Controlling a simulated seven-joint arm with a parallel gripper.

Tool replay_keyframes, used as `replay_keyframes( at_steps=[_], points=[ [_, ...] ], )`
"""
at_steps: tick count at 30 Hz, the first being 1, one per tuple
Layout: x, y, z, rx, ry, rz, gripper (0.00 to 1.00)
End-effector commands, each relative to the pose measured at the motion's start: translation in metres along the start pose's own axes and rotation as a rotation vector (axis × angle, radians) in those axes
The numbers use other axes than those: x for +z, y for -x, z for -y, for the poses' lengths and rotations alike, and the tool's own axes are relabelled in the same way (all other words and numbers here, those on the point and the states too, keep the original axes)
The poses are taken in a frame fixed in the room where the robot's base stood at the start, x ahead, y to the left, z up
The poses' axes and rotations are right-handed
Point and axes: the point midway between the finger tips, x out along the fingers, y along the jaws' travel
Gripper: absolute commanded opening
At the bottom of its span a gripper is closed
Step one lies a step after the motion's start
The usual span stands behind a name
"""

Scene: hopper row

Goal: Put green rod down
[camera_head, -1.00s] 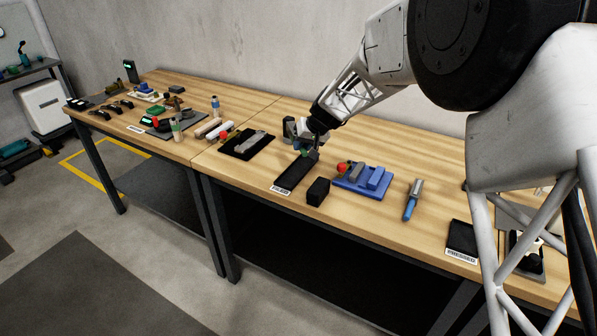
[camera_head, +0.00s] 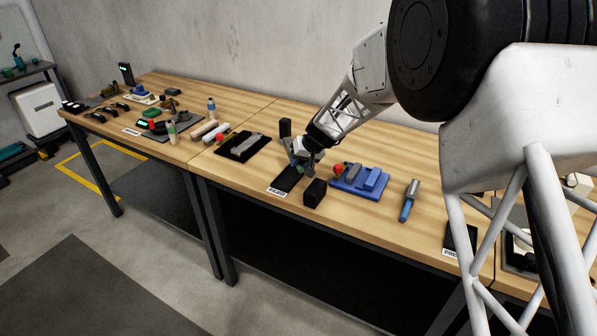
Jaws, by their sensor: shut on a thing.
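My gripper (camera_head: 299,162) is over the far part of a narrow black tray (camera_head: 284,182) with a white label on its front edge. It is shut on the green rod (camera_head: 300,170), of which only a small dark green bit shows between the fingers. The rest of the rod is hidden by the gripper. I cannot tell whether the rod touches the tray.
A black block (camera_head: 315,192) stands close to the tray's right. Further right are a blue fixture (camera_head: 361,186) with a red knob and a blue-handled tool (camera_head: 409,202). A black upright block (camera_head: 285,128) stands behind; a black-based fixture (camera_head: 235,154) lies left.

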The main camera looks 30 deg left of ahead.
Motion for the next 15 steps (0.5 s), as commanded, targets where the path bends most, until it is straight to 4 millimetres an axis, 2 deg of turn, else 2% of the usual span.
replay_keyframes(
  at_steps=[7,15],
  points=[
    [0.011,-0.027,-0.012,0.0,0.0,0.001,0.0],
    [0.014,-0.034,-0.015,0.0,0.0,-0.001,0.0]
  ],
)
